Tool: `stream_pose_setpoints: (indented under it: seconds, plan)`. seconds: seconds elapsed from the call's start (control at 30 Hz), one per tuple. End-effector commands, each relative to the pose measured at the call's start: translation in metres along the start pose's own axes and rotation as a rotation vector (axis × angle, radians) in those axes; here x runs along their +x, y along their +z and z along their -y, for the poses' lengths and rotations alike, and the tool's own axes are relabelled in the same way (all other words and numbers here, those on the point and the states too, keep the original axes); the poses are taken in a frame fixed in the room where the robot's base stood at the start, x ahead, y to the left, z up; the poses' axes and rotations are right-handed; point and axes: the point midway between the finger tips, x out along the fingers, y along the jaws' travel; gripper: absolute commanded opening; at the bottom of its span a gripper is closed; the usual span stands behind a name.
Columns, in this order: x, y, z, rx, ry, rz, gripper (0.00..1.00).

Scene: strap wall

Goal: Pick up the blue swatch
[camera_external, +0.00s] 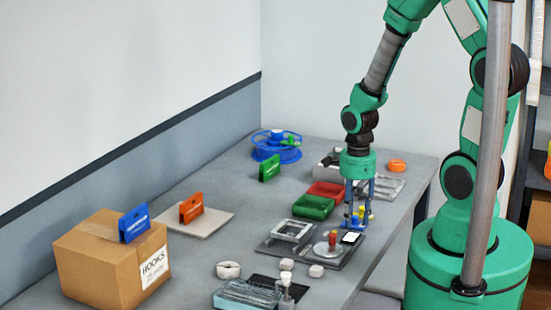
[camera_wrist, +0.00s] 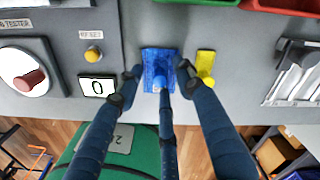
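The blue swatch (camera_wrist: 157,57) is a small textured blue rectangle lying flat on the grey surface in the middle of the wrist view. My gripper (camera_wrist: 160,78) has dark blue fingers. Two of them are spread to the left and right of the swatch, and a third, with a bright blue tip, overlaps its lower part in the picture. The fingers look open, with nothing clearly held between them. In the external view my gripper (camera_external: 358,208) points straight down near the table's right edge, and its fingers partly hide the swatch there. Contact cannot be told.
A yellow piece (camera_wrist: 205,66) lies close to the right finger. A tester panel with a red knob (camera_wrist: 29,80), a display (camera_wrist: 98,86) and a yellow button (camera_wrist: 93,54) is at left. Red (camera_external: 326,191) and green (camera_external: 314,206) trays stand behind. The table edge is near.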

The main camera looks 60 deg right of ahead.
Motion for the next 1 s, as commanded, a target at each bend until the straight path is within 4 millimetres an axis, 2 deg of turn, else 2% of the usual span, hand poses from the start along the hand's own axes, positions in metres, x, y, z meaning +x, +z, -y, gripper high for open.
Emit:
stream_pose_setpoints:
  seconds: [0.53,0.7,0.73,1.0]
  plan:
    - [0.0000,0.0001,0.0002,0.000,-0.001,0.000,0.37]
    - [0.0000,0.0001,0.0003,0.000,-0.001,0.000,0.03]
    - [0.0000,0.0001,0.0002,0.000,-0.001,0.000,0.00]
    - [-0.0001,0.0002,0.0003,0.000,-0.001,0.000,0.00]
